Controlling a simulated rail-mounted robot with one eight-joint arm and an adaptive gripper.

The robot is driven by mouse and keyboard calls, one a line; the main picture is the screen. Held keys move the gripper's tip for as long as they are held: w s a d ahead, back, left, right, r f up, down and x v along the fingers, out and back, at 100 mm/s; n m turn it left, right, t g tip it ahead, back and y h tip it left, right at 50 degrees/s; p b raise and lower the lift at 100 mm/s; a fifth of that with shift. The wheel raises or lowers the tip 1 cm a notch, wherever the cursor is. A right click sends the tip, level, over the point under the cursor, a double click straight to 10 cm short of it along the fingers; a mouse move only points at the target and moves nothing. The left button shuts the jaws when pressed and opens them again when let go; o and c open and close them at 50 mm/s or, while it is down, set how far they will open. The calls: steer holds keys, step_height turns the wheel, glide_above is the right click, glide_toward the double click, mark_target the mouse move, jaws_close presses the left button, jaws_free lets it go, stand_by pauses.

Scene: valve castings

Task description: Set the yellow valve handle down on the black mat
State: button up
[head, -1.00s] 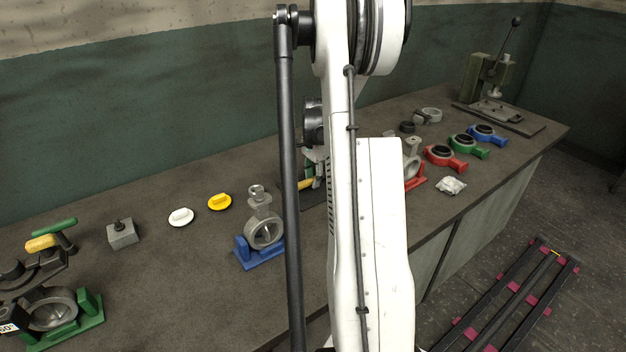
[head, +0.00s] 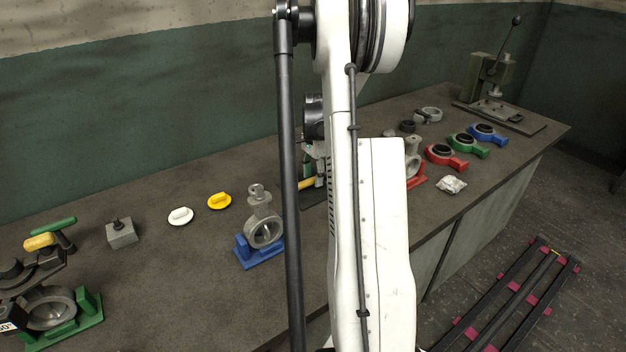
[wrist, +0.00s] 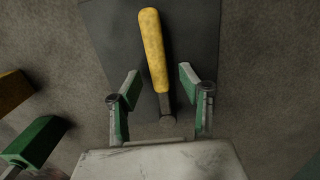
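The yellow valve handle (wrist: 153,48) lies on the black mat (wrist: 200,35) in the wrist view, its yellow grip pointing away from me and its metal end close to my palm. My gripper (wrist: 160,82) is open, with one green-and-grey finger on each side of the handle and a visible gap on both sides. In the head view the yellow grip (head: 307,183) and a strip of the mat (head: 313,197) show between the black rod and white link of my arm. My gripper there is mostly hidden behind my arm.
A blue-based valve (head: 263,232) stands left of the mat, with yellow (head: 219,201) and white (head: 180,216) discs beyond. A red-based valve (head: 413,165) stands to the right. Red (head: 445,157), green (head: 468,145) and blue (head: 487,134) ring parts lie farther right.

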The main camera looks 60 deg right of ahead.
step_height(320, 180, up, 11)
steer(key=shift+s+d+f, duration=0.15)
steer(key=shift+d, duration=0.15)
stand_by(0.5)
steer(key=w+a+r+n+t+h, duration=0.1)
steer(key=a+r+n, duration=0.25)
steer(key=a, duration=0.65)
steer(key=w+a+r+n+t, duration=0.1)
steer(key=a+r+n, duration=0.25)
steer(key=a, duration=0.65)
steer(key=w+a+r+n+t+h, duration=0.1)
steer(key=w+a+r+n, duration=0.2)
steer(key=a, duration=0.6)
steer(key=s+a+n+t, duration=0.1)
steer(key=s+a+n, duration=0.3)
steer(key=a, duration=0.3)
steer(key=s+a+f+n+t, duration=0.1)
steer(key=s+a+n, duration=0.3)
steer(key=a, duration=0.4)
steer(key=s+a+f+n+t+y, duration=0.1)
steer(key=s+a+n, duration=0.3)
steer(key=a, duration=0.4)
steer(key=shift+s+f+t, duration=0.25)
steer(key=shift+s+t, duration=0.25)
steer(key=shift+s, duration=0.05)
